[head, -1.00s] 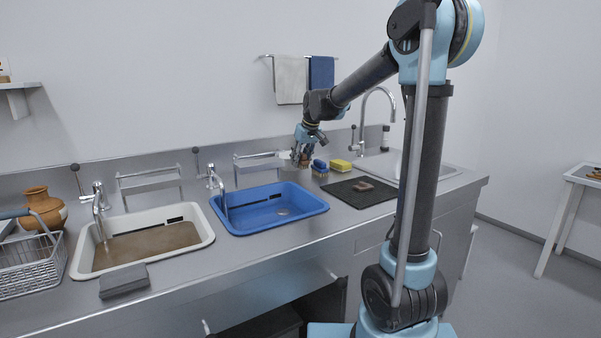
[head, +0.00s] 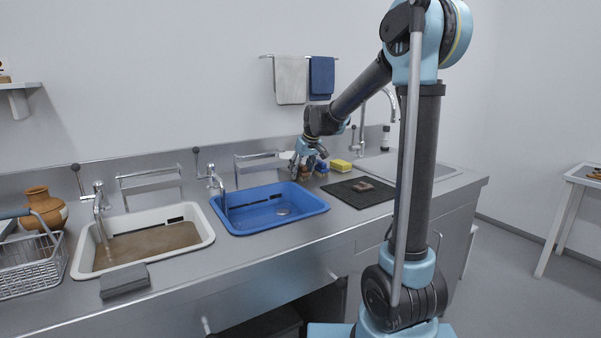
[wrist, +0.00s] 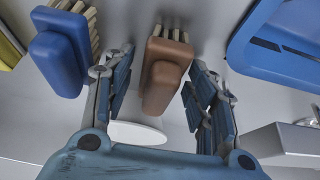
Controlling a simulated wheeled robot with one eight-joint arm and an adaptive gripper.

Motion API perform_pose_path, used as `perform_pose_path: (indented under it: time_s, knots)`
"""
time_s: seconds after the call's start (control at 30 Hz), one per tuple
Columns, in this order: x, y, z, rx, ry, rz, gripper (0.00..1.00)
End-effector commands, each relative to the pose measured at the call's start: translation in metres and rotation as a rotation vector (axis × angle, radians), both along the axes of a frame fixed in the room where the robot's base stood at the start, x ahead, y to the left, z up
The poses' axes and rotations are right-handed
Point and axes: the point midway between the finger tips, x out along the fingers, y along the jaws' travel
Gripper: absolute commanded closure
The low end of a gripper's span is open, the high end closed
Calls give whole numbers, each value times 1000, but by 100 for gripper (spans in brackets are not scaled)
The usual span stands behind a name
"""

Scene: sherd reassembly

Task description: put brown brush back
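The brown brush (wrist: 166,75) stands between my gripper's fingers (wrist: 161,60) in the wrist view, its pale bristles towards the top of the picture. The fingers are open, with a gap on both sides of the brush. In the head view my gripper (head: 308,165) is low over the counter behind the blue basin, and the brown brush (head: 304,174) shows small beneath it. The brush appears to rest on the counter. A blue brush (wrist: 62,50) is beside it on the left in the wrist view, apart from the fingers.
The blue basin (head: 222,208) is close in front of my gripper. A white oval thing (wrist: 136,133) lies by the brown brush. A metal rack (head: 243,166) stands behind the basin.

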Motion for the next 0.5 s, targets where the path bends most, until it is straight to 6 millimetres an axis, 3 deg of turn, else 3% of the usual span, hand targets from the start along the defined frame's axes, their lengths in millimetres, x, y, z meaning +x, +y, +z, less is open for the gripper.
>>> perform_pose_path:
  time_s: [0.3, 0.5]
  knots:
    - [0, 0, 2, 0, 0, 0, 47]
    - [-7, -4, 19, 0, 0, 0, 47]
